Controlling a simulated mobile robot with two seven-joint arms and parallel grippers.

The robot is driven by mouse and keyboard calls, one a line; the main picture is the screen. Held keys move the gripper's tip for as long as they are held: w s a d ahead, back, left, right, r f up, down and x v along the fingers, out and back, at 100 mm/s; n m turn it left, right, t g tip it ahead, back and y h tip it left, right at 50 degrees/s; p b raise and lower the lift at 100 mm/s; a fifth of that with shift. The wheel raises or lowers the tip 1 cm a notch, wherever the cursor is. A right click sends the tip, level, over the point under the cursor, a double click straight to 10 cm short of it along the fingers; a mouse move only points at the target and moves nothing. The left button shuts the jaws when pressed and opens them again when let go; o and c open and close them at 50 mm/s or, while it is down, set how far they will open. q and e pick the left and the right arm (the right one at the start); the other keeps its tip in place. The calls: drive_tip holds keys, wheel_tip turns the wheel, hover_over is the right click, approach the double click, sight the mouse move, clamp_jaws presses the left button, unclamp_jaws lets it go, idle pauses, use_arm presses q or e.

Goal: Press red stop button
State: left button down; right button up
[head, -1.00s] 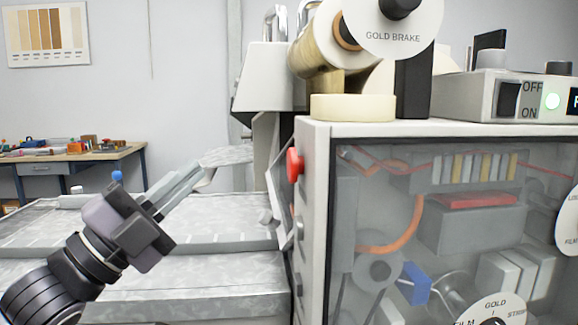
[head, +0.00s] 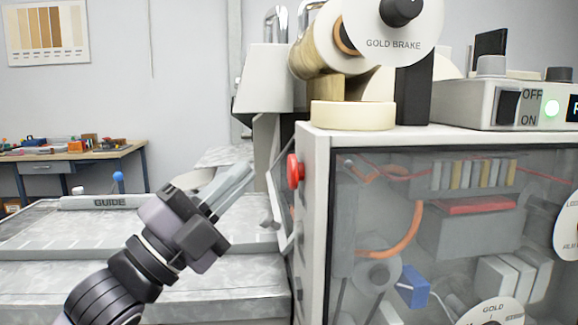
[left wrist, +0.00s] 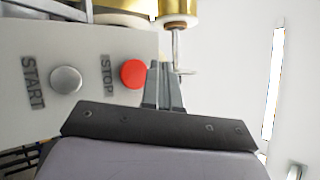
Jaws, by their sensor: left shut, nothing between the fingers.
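The red stop button (head: 295,171) sticks out from the left side of the machine cabinet, near its top front edge. In the left wrist view the red button (left wrist: 134,74) sits beside the word STOP, with a grey START button (left wrist: 66,80) to its left. My left gripper (head: 246,172) is shut and empty, its fingers pointing up and right toward the button, with a gap left in the head view. In the left wrist view the fingertips (left wrist: 163,68) show just right of the button; whether they touch cannot be told there. My right gripper is not in view.
The cabinet (head: 313,215) with a clear front panel fills the right side. A gold foil roll (head: 325,50) and a cream ring (head: 352,115) are on top. A flat machine bed marked GUIDE (head: 110,202) lies at left. A workbench (head: 75,155) stands behind.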

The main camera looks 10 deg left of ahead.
sight(297, 172)
use_arm(q)
drive_tip(key=shift+w+d, duration=0.2)
drive_tip(key=shift+d, duration=0.45)
drive_tip(key=shift+w+d, duration=0.15)
drive_tip(key=shift+d, duration=0.45)
idle(0.4)
drive_tip(key=shift+d, duration=0.1)
idle(0.7)
drive_tip(key=shift+w+d+p, duration=0.1)
drive_tip(key=shift+d+p, duration=0.2)
drive_tip(key=shift+p, duration=0.05)
